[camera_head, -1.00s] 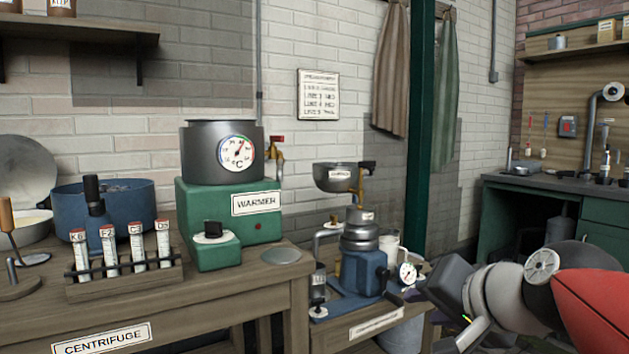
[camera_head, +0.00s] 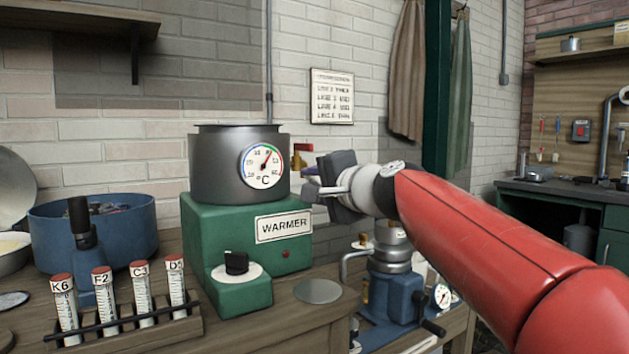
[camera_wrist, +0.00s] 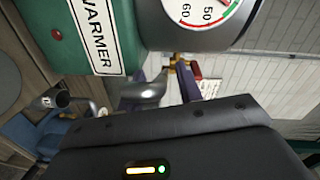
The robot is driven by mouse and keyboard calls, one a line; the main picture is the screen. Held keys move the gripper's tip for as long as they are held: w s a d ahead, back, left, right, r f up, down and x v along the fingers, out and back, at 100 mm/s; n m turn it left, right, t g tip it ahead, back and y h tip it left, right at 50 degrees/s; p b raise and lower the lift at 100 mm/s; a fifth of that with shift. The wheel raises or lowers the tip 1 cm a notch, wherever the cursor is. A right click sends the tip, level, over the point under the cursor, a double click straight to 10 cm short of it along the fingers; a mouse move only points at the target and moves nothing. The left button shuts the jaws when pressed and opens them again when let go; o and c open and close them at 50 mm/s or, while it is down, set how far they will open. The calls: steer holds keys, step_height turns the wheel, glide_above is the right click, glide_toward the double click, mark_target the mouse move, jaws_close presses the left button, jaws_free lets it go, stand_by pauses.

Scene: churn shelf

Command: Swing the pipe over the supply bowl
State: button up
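The green warmer (camera_head: 230,230) bears the grey pot (camera_head: 225,165) with its dial, close to my gripper. The blue separator (camera_head: 395,290) stands on a lower bench behind my arm. A tube rack (camera_head: 130,325) and a blue tub (camera_head: 130,225) are at the left.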

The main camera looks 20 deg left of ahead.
steer(key=shift+w+a, duration=0.1)
steer(key=shift+a, duration=0.1)
steer(key=shift+c, duration=0.2)
jaws_close()
steer(key=shift+d, duration=0.15)
